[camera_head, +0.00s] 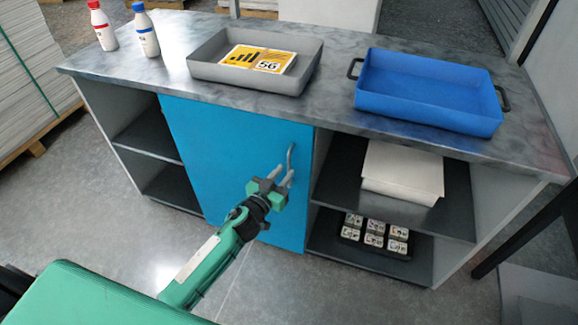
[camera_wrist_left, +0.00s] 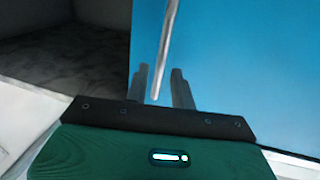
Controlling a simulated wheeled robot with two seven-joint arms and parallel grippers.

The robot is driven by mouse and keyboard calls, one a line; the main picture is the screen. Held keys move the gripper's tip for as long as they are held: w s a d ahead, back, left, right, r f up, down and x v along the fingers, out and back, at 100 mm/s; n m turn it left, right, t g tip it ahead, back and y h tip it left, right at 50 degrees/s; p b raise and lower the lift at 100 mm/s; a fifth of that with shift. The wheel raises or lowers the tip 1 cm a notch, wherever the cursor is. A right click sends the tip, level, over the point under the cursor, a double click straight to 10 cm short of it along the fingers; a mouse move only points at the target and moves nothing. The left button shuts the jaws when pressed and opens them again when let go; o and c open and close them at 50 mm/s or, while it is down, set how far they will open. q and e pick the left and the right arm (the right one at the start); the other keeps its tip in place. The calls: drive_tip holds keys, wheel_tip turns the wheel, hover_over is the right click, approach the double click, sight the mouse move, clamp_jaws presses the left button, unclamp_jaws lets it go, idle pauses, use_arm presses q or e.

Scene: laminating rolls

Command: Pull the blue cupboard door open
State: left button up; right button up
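The blue cupboard door (camera_head: 215,150) fills the left-middle of the counter's front and looks shut. Its grey bar handle (camera_head: 291,157) stands upright near the door's right edge. My left gripper (camera_head: 284,174) is at the handle's lower part, in front of the door. In the left wrist view, the handle (camera_wrist_left: 167,40) comes down between the two fingers (camera_wrist_left: 161,82), with gaps visible beside it. The fingers are apart and do not look closed on it. My right gripper is in neither view.
The counter top (camera_head: 340,80) holds a grey tray (camera_head: 220,72) with a yellow box, a blue tray (camera_head: 425,108) and two bottles (camera_head: 146,35). The floor before the door is clear.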

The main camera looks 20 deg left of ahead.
sight(289, 167)
use_arm(q)
drive_tip(key=shift+x, duration=1.9)
clamp_jaws()
